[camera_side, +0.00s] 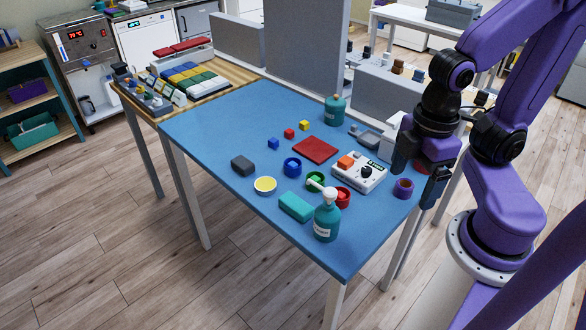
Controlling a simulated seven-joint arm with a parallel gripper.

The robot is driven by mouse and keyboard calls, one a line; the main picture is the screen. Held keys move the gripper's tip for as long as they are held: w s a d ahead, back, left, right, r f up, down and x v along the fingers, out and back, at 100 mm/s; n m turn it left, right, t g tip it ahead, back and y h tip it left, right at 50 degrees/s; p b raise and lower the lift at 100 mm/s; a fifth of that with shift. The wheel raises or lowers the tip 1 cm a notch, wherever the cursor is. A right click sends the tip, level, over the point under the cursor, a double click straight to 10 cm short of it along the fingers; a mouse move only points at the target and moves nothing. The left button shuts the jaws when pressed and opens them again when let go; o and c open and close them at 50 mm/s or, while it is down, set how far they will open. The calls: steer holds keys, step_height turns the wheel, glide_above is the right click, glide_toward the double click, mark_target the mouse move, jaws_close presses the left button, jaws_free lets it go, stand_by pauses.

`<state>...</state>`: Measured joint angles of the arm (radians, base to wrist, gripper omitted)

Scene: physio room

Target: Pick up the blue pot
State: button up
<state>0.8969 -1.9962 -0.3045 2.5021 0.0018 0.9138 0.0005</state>
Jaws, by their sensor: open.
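The blue pot (292,167) is a small round open-topped pot standing upright on the blue table (225,133), left of the green pot (315,181). My gripper (418,192) hangs at the right edge of the table, pointing down, well to the right of the blue pot and apart from it. It is open, and I see nothing held in it. A purple pot (403,188) stands just left of my gripper; whether they touch cannot be told.
A white device (359,172), red pot (342,197), pump bottle (327,218) and teal block (295,207) stand right of and in front of the blue pot. A yellow-topped dish (265,186) and dark block (243,165) lie left. A red mat (315,150) lies behind.

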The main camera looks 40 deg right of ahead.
steer(key=w+a+f+n+t+h, duration=0.1)
steer(key=w+a+f+n+h, duration=0.15)
steer(key=w, duration=0.65)
steer(key=w+a+f+n+h, duration=0.1)
steer(key=w+a+f+h, duration=0.3)
steer(key=w, duration=0.5)
steer(key=w+a+f+n+t+h, duration=0.1)
steer(key=w+a+f+n+h, duration=0.2)
steer(key=w, duration=0.7)
steer(key=n+h, duration=0.2)
steer(key=h, duration=0.2)
glide_toward(297, 162)
steer(key=shift+m+t, duration=0.25)
steer(key=shift+t, duration=0.15)
steer(key=shift+s+x, duration=0.15)
steer(key=shift+x, duration=1)
steer(key=shift+s+x, duration=0.15)
steer(key=shift+x, duration=1)
steer(key=c, duration=1.2)
